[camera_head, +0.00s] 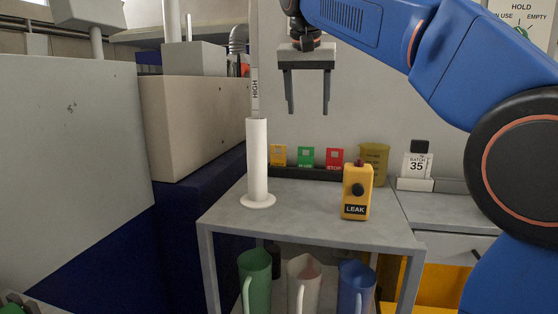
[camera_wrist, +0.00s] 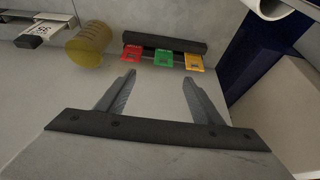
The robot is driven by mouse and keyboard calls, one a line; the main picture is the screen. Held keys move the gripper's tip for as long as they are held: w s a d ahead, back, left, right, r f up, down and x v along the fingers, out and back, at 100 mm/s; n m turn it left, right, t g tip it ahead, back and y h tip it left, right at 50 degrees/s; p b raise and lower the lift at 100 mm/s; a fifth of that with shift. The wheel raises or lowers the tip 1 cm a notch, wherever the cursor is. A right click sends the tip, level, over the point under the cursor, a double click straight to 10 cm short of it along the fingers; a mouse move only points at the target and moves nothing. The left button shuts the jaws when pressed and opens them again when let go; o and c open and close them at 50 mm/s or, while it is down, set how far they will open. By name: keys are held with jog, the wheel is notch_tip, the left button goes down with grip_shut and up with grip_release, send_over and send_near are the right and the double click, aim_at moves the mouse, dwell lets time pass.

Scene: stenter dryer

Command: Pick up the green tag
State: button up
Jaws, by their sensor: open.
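The green tag (camera_head: 306,156) stands upright between a yellow tag (camera_head: 278,155) and a red tag (camera_head: 335,157) in a dark holder (camera_head: 303,173) at the back of the grey table. In the wrist view the green tag (camera_wrist: 163,58) is in the middle of the row, beyond the fingertips. My gripper (camera_head: 308,112) is open and empty, pointing down above the table and higher than the tags. In the wrist view its two fingers (camera_wrist: 158,76) are spread, with nothing between them.
A white post (camera_head: 257,160) with a HIGH label stands left on the table (camera_head: 300,213). A yellow LEAK device (camera_head: 357,192) stands at the right front. An olive container (camera_head: 374,164) is right of the tags. Several jugs are on the shelf below. The table's middle is clear.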

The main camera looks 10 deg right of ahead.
send_near(306, 161)
jog(key=x, duration=0.4)
jog(key=w+x, duration=0.1)
jog(key=x, duration=0.3)
jog(key=shift+d+r, duration=0.15)
jog(key=c, duration=1.1)
